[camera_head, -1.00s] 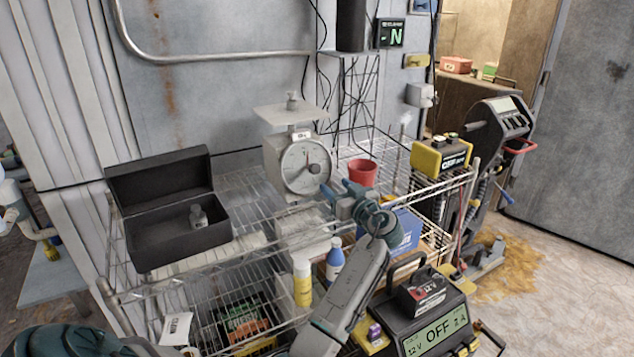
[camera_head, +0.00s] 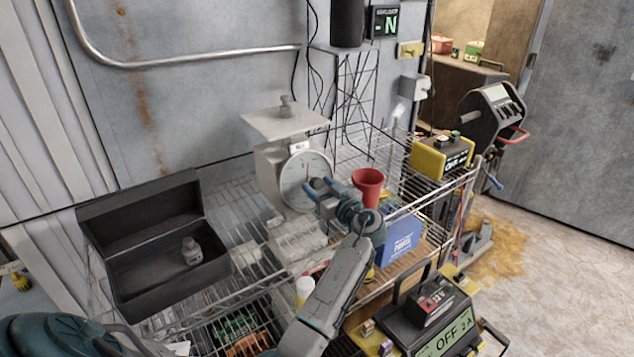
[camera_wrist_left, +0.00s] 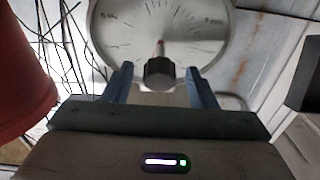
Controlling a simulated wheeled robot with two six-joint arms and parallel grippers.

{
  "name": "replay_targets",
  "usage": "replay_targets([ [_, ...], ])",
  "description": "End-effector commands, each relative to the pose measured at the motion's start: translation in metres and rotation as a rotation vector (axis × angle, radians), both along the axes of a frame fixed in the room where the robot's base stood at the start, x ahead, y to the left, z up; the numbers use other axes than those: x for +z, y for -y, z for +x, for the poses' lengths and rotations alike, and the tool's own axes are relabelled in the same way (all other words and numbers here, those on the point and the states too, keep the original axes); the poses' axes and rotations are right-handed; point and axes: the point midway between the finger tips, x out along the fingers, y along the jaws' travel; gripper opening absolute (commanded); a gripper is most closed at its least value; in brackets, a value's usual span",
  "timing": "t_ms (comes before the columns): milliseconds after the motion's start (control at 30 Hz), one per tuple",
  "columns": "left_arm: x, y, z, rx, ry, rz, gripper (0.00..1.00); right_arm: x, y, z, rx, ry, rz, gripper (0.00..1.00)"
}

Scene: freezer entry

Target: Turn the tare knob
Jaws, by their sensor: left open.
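The scale (camera_head: 278,172) stands on the wire shelf with its round white dial (camera_head: 296,183) facing me. The dark tare knob (camera_wrist_left: 159,72) shows in the left wrist view at the lower part of the dial (camera_wrist_left: 160,35). My left gripper (camera_head: 324,190) is open in front of the dial. In the left wrist view its two fingers (camera_wrist_left: 160,80) stand on either side of the knob, with a visible gap to each side. My right gripper is not in view.
A red cup (camera_head: 368,186) stands close to the right of my left gripper. A blue box (camera_head: 402,238) and a yellow device (camera_head: 438,158) are at right. A battery charger (camera_head: 440,325) stands in front.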

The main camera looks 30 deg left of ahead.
Motion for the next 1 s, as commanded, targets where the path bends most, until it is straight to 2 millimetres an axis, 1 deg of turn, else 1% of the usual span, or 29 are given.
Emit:
replay_targets([
  [167,-0.0004,0.0001,0.0,0.0,0.0,0.0,0.52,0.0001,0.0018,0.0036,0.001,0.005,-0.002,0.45],
  [267,-0.0003,0.0,0.0001,0.0,0.0,0.0,0.34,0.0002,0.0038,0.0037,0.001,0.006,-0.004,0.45],
  [300,-0.0002,0.0,0.0001,0.0,0.0,0.0,0.27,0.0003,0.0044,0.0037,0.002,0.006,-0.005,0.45],
  [400,-0.0002,-0.0001,0.0001,0.0,0.0,0.0,0.08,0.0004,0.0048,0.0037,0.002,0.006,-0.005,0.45],
  [733,-0.0003,-0.0004,-0.0003,-0.014,-0.033,0.014,0.08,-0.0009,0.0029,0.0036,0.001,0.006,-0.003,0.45],
  [867,-0.0001,-0.0007,-0.0009,-0.037,-0.084,0.036,0.08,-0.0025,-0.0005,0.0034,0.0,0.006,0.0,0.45],
  [1000,0.0001,-0.0012,-0.0019,-0.074,-0.171,0.073,0.08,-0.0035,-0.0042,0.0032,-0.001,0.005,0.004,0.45],
])
